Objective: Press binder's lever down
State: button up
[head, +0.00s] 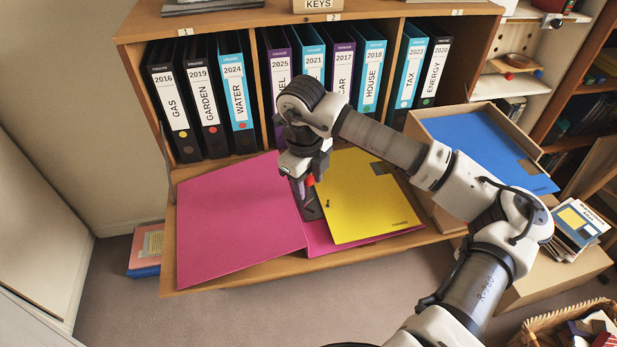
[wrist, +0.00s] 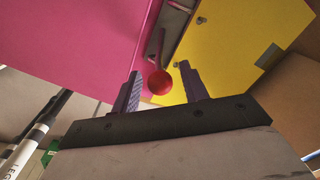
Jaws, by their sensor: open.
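A pink binder (head: 235,215) lies open on the fold-down desk flap, its left cover flat. A yellow divider (head: 365,200) lies over its right side. The binder's lever has a red knob (head: 310,181), close by my gripper (head: 304,180). In the wrist view the red knob (wrist: 160,82) shows between the two fingertips of my gripper (wrist: 160,72), which is open. The lever's metal arm runs up from the knob. I cannot tell whether the fingers touch the knob. In the head view my gripper partly hides the lever mechanism.
Labelled binders (head: 225,95) stand in a row in the shelf behind. An open box (head: 440,135) with a blue folder (head: 490,145) stands to the right. The wooden flap (head: 250,277) is bare along its front edge.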

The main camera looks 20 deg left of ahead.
grip_shut()
dwell(0.3)
jog(key=shift+f+b, duration=0.15)
jog(key=shift+b, duration=0.25)
